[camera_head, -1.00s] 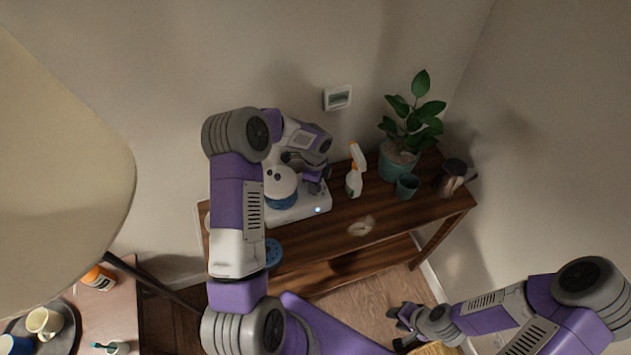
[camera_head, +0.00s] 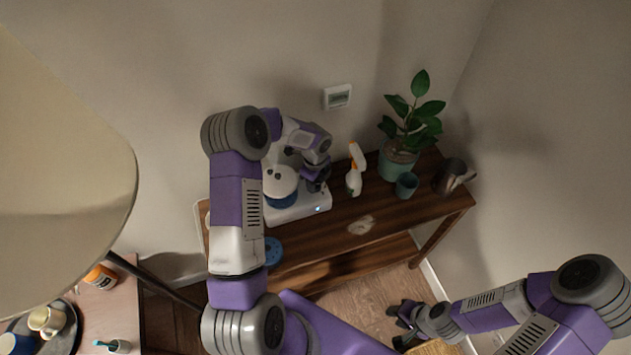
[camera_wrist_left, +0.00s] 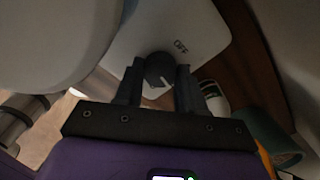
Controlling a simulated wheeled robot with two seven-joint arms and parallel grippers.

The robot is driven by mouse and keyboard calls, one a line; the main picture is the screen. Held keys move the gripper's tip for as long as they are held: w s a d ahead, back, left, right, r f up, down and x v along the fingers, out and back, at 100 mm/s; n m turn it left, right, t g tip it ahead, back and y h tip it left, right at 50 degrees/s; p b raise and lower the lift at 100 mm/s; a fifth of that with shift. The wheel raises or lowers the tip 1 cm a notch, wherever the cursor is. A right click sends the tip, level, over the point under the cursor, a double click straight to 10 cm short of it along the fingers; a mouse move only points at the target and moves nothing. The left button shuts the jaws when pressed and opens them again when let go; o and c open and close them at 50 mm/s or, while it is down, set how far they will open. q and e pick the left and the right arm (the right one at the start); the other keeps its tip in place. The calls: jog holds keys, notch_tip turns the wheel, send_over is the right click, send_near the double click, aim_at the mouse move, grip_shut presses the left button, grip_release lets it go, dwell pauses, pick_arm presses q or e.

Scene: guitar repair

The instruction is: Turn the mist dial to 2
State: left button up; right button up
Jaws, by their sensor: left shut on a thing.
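The humidifier (camera_head: 297,207) is a white base with a round white and blue tank (camera_head: 280,183) on the wooden shelf. A small light glows on its front edge. In the left wrist view, the dark mist dial (camera_wrist_left: 159,69) has a pale pointer line and sits on the white base (camera_wrist_left: 185,25), with "OFF" printed beside it. My left gripper (camera_wrist_left: 158,80) is shut on the dial, one finger on each side. In the head view my left gripper (camera_head: 316,184) is over the base's right side, and the dial is hidden. My right gripper (camera_head: 402,322) is low at the right, away from the shelf; its jaws are too small to judge.
A spray bottle (camera_head: 354,172) stands right of the humidifier. A potted plant (camera_head: 398,160), teal cup (camera_head: 407,185) and metal mug (camera_head: 450,176) are farther right. A blue disc (camera_head: 272,252) lies near the shelf's front left. A lampshade (camera_head: 60,180) fills the left.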

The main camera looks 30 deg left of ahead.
pick_arm(q)
jog(key=o, duration=1.1)
jog(key=shift+c, duration=0.2)
notch_tip(320, 180, up, 8)
jog(key=shift+f, duration=0.25)
jog(key=shift+p, duration=0.3)
